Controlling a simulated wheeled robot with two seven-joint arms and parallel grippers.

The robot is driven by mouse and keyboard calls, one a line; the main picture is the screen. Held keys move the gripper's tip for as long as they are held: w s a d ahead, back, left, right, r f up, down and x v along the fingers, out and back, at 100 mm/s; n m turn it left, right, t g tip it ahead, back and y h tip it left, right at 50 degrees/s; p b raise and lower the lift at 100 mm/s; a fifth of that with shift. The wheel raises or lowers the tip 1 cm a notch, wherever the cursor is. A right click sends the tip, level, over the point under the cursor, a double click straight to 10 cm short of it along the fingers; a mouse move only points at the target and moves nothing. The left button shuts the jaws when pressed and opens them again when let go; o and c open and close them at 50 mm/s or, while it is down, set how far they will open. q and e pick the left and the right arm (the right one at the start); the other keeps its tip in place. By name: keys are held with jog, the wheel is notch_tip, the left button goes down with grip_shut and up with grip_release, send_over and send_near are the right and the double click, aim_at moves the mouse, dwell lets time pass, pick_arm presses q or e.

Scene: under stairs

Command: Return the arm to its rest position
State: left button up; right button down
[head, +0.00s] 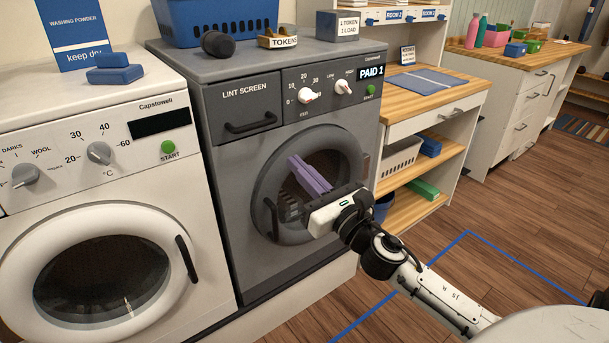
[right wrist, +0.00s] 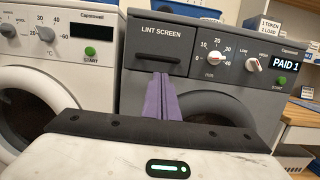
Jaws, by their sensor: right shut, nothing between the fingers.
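My right gripper (head: 296,162) is in front of the grey dryer's round door, its arm reaching in from the lower right. Its purple fingers are together and hold nothing. In the right wrist view the shut fingers (right wrist: 161,80) point toward the dryer's lint screen panel. The grey dryer (head: 232,183) has a display reading PAID 1 (head: 371,71) and a green start button (head: 371,90). Its door (head: 262,178) looks closed, partly hidden behind my gripper. My left gripper is not in view.
A white washer (head: 190,250) stands left of the dryer. A blue basket (head: 215,25), a dark rounded object (head: 217,44) and a token tray (head: 278,40) sit on the dryer. A wooden-topped shelf unit (head: 440,92) stands right. Open wooden floor (head: 500,245) lies beyond my arm.

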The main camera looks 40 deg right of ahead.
jog(key=shift+s+f, duration=0.15)
jog(key=shift+s, duration=0.5)
jog(key=s+a+f+m+g, duration=0.2)
jog(key=s+f+m, duration=0.1)
jog(key=f+m, duration=0.4)
jog(key=s+a+f+m+g, duration=0.25)
jog(key=f+m, duration=0.25)
jog(key=f, duration=0.3)
jog(key=s+a+f+m+g, duration=0.2)
jog(key=s+a+f+m, duration=0.1)
jog(key=f+m, duration=0.4)
jog(key=s+a+f+m+g+y, duration=0.3)
jog(key=s+a+f+m+g, duration=0.2)
jog(key=s+a+f+m, duration=0.7)
jog(key=s+f+m, duration=0.1)
jog(key=s+m, duration=0.1)
jog(key=shift+s+a+f, duration=0.2)
jog(key=shift+s+f, duration=0.2)
